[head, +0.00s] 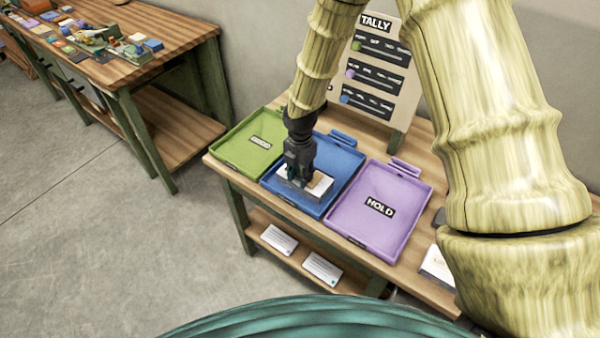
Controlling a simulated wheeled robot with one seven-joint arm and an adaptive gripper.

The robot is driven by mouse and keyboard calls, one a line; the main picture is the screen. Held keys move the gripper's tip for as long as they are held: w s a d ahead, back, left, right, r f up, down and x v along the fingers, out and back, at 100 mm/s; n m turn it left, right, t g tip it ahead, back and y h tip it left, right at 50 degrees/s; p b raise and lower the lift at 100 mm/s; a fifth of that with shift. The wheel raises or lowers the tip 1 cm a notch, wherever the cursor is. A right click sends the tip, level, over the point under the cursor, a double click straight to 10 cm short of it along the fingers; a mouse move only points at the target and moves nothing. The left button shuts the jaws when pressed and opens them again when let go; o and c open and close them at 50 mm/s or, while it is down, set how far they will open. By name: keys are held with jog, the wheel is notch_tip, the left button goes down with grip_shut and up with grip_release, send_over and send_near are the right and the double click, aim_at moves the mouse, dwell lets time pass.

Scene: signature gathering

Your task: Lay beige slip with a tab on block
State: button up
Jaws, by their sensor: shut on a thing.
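My gripper (299,183) points down over the blue tray (345,158) on the near table. It is shut on what looks like the beige slip (320,184), a small pale flat piece at its fingertips. A greyish block seems to lie directly under the slip inside the blue tray, its edge showing in front. My fingers hide the slip's left part and any tab. I cannot tell whether the slip touches the block or hovers just above it.
A green tray (233,151) is left of the blue one, and a purple HOLD tray (400,196) is right. A TALLY board (378,75) stands behind. White cards (322,268) lie on the lower shelf. Another table (165,30) with many small items stands far left.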

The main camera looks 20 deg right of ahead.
jog(key=shift+f, duration=0.1)
jog(key=o, duration=0.8)
jog(key=shift+r+b, duration=1.7)
jog(key=shift+r, duration=4.4)
